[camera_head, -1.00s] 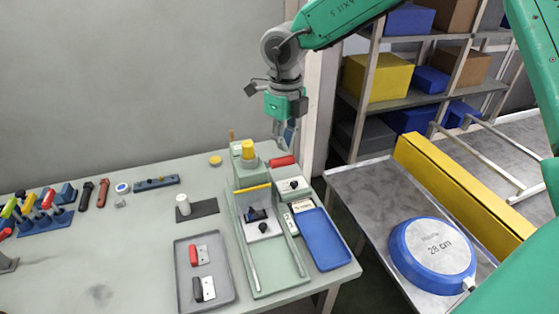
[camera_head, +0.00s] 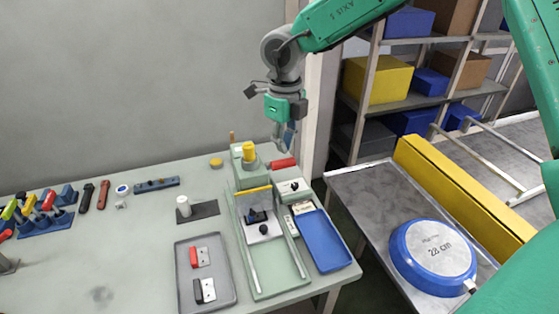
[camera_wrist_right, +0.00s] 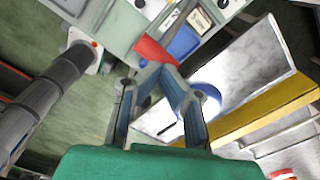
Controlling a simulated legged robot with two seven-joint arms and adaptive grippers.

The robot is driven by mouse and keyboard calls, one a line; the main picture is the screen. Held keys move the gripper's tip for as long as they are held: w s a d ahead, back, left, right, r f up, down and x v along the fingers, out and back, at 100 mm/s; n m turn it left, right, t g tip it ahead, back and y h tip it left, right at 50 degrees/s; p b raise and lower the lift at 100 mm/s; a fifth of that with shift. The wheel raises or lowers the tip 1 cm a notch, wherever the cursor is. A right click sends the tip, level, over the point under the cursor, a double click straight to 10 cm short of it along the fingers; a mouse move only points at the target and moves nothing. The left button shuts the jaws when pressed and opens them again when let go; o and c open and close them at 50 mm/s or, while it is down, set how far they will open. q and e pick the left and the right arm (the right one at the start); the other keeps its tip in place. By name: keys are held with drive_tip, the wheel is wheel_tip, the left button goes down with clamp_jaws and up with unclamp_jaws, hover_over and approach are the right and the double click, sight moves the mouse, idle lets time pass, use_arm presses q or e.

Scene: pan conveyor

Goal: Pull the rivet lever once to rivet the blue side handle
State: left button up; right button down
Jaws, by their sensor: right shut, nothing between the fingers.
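The red rivet lever (camera_head: 283,162) sticks out to the right of the riveting press (camera_head: 249,153), which has a yellow top. My right gripper (camera_head: 283,146) is shut and empty just above the red lever in the head view. In the right wrist view its fingertips (camera_wrist_right: 160,70) meet close to the red lever (camera_wrist_right: 152,50); I cannot tell whether they touch it. A dark blue piece, seemingly the blue side handle (camera_head: 257,216), lies in the green fixture (camera_head: 275,272) in front of the press. My left gripper is not in view.
A grey tray (camera_head: 224,297) holds red and black handles. An empty blue tray (camera_head: 322,241) lies right of the fixture. Tools line the table's left side. A blue pan marked 28 cm (camera_head: 433,252) rests on the metal conveyor beside a yellow rail (camera_head: 462,199).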

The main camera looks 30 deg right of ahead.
sight(285, 165)
drive_tip(key=shift+a, duration=0.2)
drive_tip(key=shift+f, duration=0.25)
drive_tip(key=shift+s+a+f+b, duration=0.1)
drive_tip(key=shift+s+f+b, duration=0.15)
drive_tip(key=shift+f, duration=0.65)
drive_tip(key=shift+s+d+f+b, duration=0.15)
drive_tip(key=shift+f+b, duration=0.15)
drive_tip(key=shift+f, duration=0.65)
drive_tip(key=shift+s+a+f+b, duration=0.2)
drive_tip(key=shift+f+b, duration=0.1)
drive_tip(key=shift+f, duration=0.6)
drive_tip(key=shift+s+a+f+b, duration=0.1)
drive_tip(key=shift+s+f+b, duration=0.3)
drive_tip(key=shift+f, duration=0.45)
drive_tip(key=shift+s+a+f+b, duration=0.1)
drive_tip(key=shift+s+f+b, duration=0.25)
drive_tip(key=shift+f, duration=0.45)
drive_tip(key=shift+s+f+b, duration=0.3)
drive_tip(key=shift+f+b, duration=0.1)
drive_tip(key=shift+f, duration=0.45)
